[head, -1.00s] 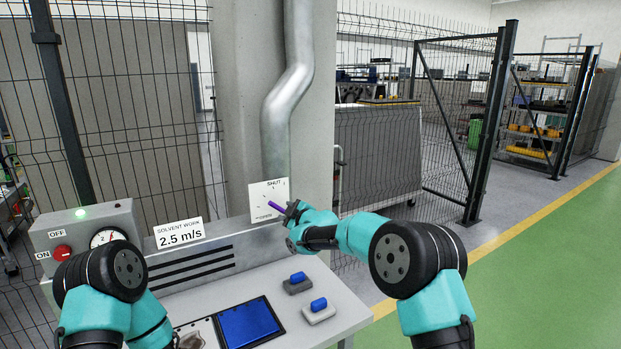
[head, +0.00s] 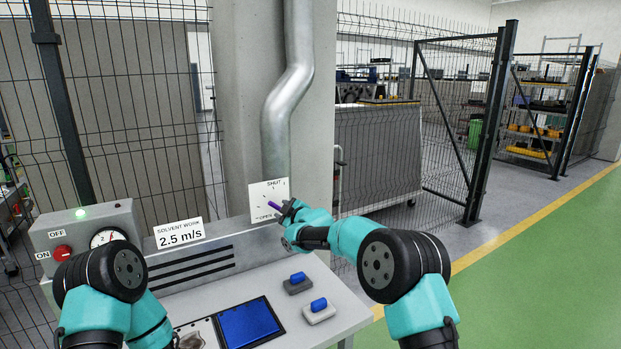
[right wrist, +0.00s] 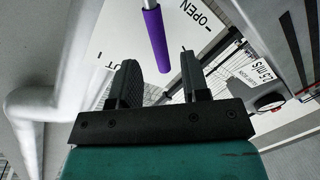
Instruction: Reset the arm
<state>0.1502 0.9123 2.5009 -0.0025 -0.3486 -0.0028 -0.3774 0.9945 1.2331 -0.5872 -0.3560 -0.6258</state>
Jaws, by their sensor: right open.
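A white plate (head: 262,192) marked SHUT at its top and OPEN at its lower left is set at the foot of the silver duct. A purple handle (head: 273,207) sticks out from it. The handle also shows in the right wrist view (right wrist: 156,42), its end just beyond and roughly between my fingertips. My right gripper (head: 288,214) is at the handle's near end in the head view. In the right wrist view my right gripper (right wrist: 158,68) is open, with nothing held. My left arm is low at the left; its gripper is out of view.
The bench holds a blue screen (head: 249,323), two blocks with blue tops (head: 297,281) (head: 318,308), a gauge (head: 107,238), a red ON/OFF knob (head: 62,252) and a 2.5 m/s sign (head: 179,234). A silver duct (head: 288,90) and mesh fencing (head: 130,100) stand behind.

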